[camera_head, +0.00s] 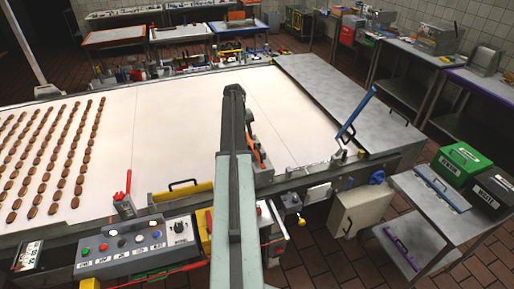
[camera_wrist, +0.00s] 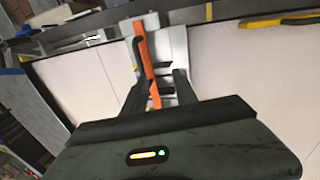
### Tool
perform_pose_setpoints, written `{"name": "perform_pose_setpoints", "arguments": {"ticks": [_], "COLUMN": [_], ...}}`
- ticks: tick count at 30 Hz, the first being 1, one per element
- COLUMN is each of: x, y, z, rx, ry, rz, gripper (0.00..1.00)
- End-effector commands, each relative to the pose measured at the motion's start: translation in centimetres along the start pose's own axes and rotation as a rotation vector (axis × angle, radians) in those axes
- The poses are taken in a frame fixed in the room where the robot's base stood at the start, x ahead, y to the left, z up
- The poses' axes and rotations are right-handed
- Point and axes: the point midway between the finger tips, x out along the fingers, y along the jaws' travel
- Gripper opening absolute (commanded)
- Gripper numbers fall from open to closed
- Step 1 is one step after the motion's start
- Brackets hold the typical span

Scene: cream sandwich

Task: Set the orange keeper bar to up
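The orange keeper bar (camera_wrist: 147,62) is a long narrow strip in the wrist view, running away from me against a pale metal bracket (camera_wrist: 174,48). My gripper (camera_wrist: 160,68) has its two dark fingers apart, with the bar in the gap between them, closer to the left finger. I cannot tell whether a finger touches it. In the head view a bit of the orange bar (camera_head: 258,156) shows just right of my arm, at the near edge of the belt. My arm hides part of that spot, and the gripper is mostly hidden there.
A blue lever (camera_head: 356,115) stands tilted on the right of the belt's near rail. A yellow bar (camera_head: 183,194) with a black handle and a red lever (camera_head: 128,182) lie left of my arm. A control panel (camera_head: 125,246) is at front left. Biscuits lie in rows on the cream belt (camera_head: 180,130).

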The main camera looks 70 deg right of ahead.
Motion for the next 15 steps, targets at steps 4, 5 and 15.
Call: {"name": "perform_pose_setpoints", "arguments": {"ticks": [4, 5, 15], "x": [0.8, 0.8, 3.4], "y": [4.4, 4.6, 4.3], "z": [0.3, 0.4, 0.5], "rx": [0.035, 0.037, 0.037], "ry": [-0.013, -0.013, -0.013], "rz": [0.008, 0.008, 0.008], "gripper": [0.34, 0.34, 0.34]}}
